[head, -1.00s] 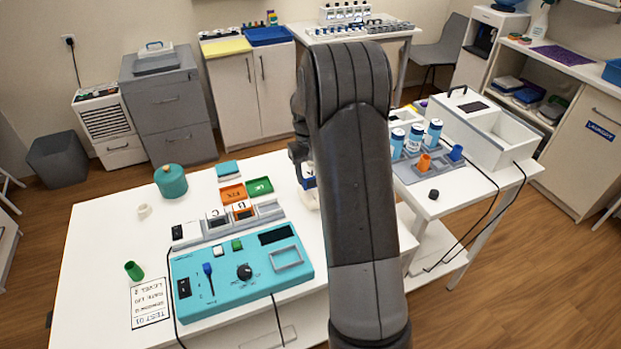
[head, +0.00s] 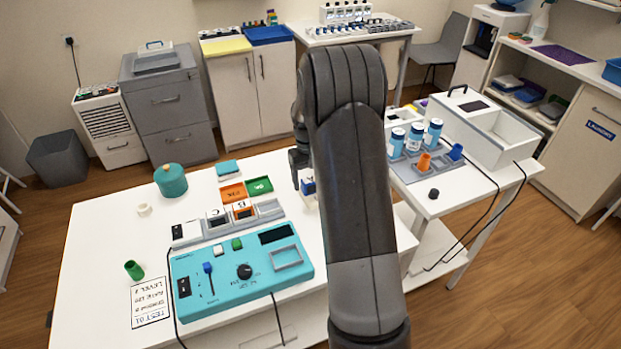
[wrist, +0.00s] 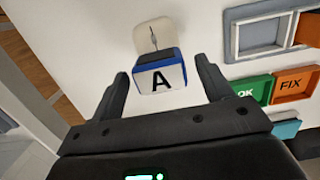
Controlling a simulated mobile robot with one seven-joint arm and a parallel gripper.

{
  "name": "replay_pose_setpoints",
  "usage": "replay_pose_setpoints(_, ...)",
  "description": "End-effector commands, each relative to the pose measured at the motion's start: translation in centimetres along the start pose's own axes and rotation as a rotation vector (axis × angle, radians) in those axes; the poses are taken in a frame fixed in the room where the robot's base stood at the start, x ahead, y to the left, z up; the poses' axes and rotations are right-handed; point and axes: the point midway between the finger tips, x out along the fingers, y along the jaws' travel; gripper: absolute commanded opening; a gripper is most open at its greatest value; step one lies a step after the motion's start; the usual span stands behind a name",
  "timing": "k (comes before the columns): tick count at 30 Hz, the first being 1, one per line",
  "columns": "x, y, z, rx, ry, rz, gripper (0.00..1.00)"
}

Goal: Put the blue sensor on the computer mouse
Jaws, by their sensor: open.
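The blue sensor (wrist: 160,77), a small blue block with a white face marked "A", sits between the spread fingers of my gripper (wrist: 163,70) in the wrist view. My gripper is open, with a gap on each side of the block. The cream computer mouse (wrist: 153,35) with a grey centre line is directly beyond the sensor, which overlaps its near edge; I cannot tell whether the sensor rests on it. In the head view, my gripper (head: 298,172) is partly hidden by my arm, and the sensor (head: 308,186) shows just beside it.
Orange "FIX" (wrist: 296,84) and green "OK" (wrist: 252,92) trays lie right of my gripper in the wrist view, near a grey-framed holder (wrist: 262,32). A teal control panel (head: 220,275) stands at the table front.

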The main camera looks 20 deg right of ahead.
Motion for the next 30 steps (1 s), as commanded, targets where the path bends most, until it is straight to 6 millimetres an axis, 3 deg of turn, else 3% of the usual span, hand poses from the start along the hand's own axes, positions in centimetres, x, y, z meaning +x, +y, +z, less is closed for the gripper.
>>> replay_pose_setpoints(5, -1.2, 0.0, 0.0, 0.0, 0.002, 0.001, 0.72)
replay_pose_setpoints(18, -10.0, 0.0, 0.0, 0.0, 0.002, 0.001, 0.72)
replay_pose_setpoints(24, -12.1, 0.0, 0.1, 0.0, 0.002, 0.001, 0.72)
replay_pose_setpoints(30, -14.6, -1.3, 2.0, 0.0, 0.042, 0.006, 0.72)
